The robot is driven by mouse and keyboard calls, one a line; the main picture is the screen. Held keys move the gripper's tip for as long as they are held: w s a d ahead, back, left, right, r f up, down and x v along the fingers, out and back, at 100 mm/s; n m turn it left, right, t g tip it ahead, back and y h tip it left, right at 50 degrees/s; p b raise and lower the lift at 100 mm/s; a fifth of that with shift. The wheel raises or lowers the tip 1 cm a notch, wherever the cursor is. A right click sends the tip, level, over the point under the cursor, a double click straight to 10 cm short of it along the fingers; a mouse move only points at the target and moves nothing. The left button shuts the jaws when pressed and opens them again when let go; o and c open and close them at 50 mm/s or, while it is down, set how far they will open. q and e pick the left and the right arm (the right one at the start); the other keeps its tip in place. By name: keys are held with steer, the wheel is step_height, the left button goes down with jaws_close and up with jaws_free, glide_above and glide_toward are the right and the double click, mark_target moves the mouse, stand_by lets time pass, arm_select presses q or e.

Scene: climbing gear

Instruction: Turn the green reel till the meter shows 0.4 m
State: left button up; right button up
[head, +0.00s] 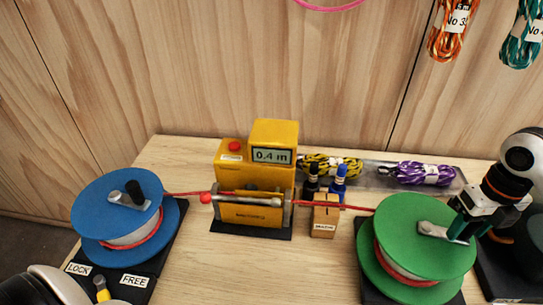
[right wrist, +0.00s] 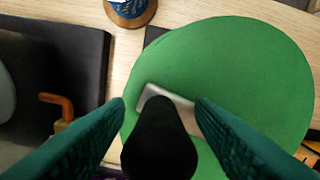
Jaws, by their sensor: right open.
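The green reel (head: 425,237) stands at the right of the table, with red cord wound on it; its face also fills much of the right wrist view (right wrist: 235,65). Its metal crank (head: 432,230) carries a black knob (right wrist: 160,140). My right gripper (head: 460,232) is at the crank; in the right wrist view its open fingers (right wrist: 160,110) stand on either side of the knob, with a gap. The yellow meter (head: 272,190) reads 0.4 m on its display (head: 271,156). Red cord runs from it to both reels. A pale part of my left arm shows at the lower left; its gripper is out of frame.
The blue reel (head: 122,215) stands at the left, with LOCK and FREE labels and a yellow lever (head: 102,290) before it. Rope bundles (head: 425,174) lie behind. The front middle is clear.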

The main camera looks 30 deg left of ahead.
steer(key=shift+r, duration=0.1)
step_height(320, 180, up, 12)
steer(key=shift+f+b, duration=0.1)
steer(key=shift+b, duration=0.7)
